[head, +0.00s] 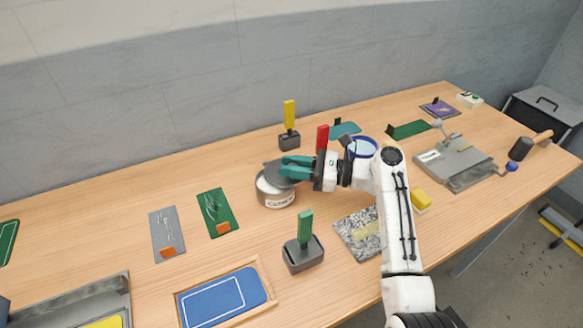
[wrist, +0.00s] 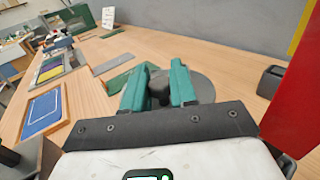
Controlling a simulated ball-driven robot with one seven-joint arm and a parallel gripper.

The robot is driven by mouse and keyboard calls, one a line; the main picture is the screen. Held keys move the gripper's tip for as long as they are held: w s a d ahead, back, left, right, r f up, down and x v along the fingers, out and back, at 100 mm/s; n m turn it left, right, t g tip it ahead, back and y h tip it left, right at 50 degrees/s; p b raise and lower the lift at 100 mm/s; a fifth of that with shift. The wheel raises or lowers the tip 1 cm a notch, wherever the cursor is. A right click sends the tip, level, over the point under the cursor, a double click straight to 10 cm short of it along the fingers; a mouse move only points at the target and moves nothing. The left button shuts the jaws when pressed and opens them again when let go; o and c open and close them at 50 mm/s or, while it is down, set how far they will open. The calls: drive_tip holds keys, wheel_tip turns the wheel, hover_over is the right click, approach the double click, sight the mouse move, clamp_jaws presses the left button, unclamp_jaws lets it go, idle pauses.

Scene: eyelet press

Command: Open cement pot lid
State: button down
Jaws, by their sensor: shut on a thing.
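The cement pot (head: 277,198) is a pale round tin with a label, standing on the bench in the middle of the head view. Its dark grey lid (head: 273,173) sits above it, and a pale strip of the pot's top shows at the left below the lid. The lid looks raised or shifted from the rim; the exact gap is hard to tell. My gripper (head: 290,168) has green fingers shut on the lid's dark knob (wrist: 158,88). In the wrist view the lid (wrist: 203,88) spreads beyond the fingers and the pot is hidden.
A red-handled tool (head: 322,138) and a yellow-handled block (head: 289,128) stand behind my gripper. A green-handled block (head: 303,250) stands in front of the pot. A green card (head: 217,212) lies to the left. Bare bench lies behind and left of the pot.

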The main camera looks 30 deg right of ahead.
drive_tip(key=shift+w+r, duration=0.1)
drive_tip(key=shift+r, duration=0.15)
drive_tip(key=c, duration=1.1)
unclamp_jaws()
drive_tip(key=shift+c, duration=0.2)
drive_tip(key=shift+o, duration=0.7)
drive_tip(key=shift+f, duration=0.15)
drive_tip(key=b+v, duration=0.1)
drive_tip(key=v, duration=1)
drive_tip(key=shift+c, duration=0.2)
